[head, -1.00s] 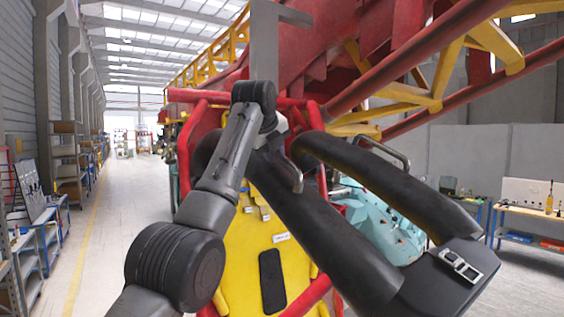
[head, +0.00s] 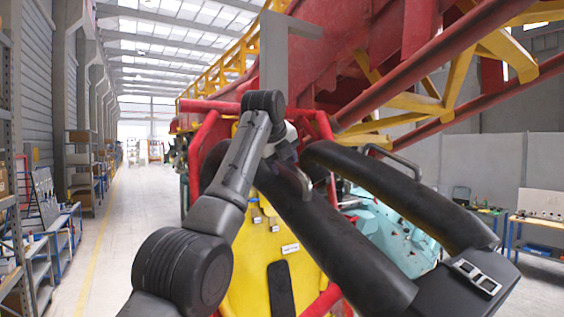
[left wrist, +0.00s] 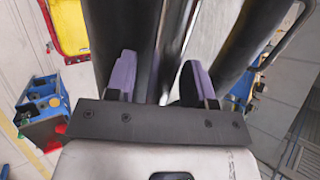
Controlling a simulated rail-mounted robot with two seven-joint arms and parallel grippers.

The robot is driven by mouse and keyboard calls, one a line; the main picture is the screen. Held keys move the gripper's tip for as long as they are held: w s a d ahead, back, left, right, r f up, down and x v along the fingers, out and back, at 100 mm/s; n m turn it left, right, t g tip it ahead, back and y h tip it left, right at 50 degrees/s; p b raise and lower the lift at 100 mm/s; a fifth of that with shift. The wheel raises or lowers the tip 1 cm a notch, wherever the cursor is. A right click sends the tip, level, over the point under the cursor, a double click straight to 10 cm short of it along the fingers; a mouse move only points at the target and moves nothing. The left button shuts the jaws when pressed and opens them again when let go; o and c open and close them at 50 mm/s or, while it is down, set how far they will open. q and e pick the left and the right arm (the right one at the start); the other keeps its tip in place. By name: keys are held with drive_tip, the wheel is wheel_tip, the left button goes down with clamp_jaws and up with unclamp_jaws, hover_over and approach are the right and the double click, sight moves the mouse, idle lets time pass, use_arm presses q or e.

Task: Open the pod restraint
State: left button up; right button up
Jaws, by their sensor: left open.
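The pod restraint (head: 345,245) is a pair of thick black padded bars joined at a lower black block with a silver buckle (head: 477,277). It is over the yellow seat (head: 258,280) of the red-framed pod. A grey metal handle (head: 305,185) is on the nearer bar, and a second handle (head: 402,162) is on the farther bar. My left gripper (head: 288,155) is at the upper part of the nearer bar, close to its handle. In the left wrist view its purple fingertips (left wrist: 158,78) are apart, with dark padding and a shiny grey strip between them. I cannot tell whether they touch. My right gripper is out of view.
Red track and yellow beams (head: 430,95) rise above and behind the pod. A teal machine part (head: 385,235) is behind the restraint. A workbench (head: 535,222) is at the right, shelves (head: 80,160) line the left. The aisle floor (head: 125,220) is clear.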

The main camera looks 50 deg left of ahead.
use_arm(q)
drive_tip(key=shift+s+r, duration=0.1)
drive_tip(key=v, duration=1.3)
drive_tip(key=shift+s+d+r, duration=0.15)
drive_tip(key=shift+r, duration=0.05)
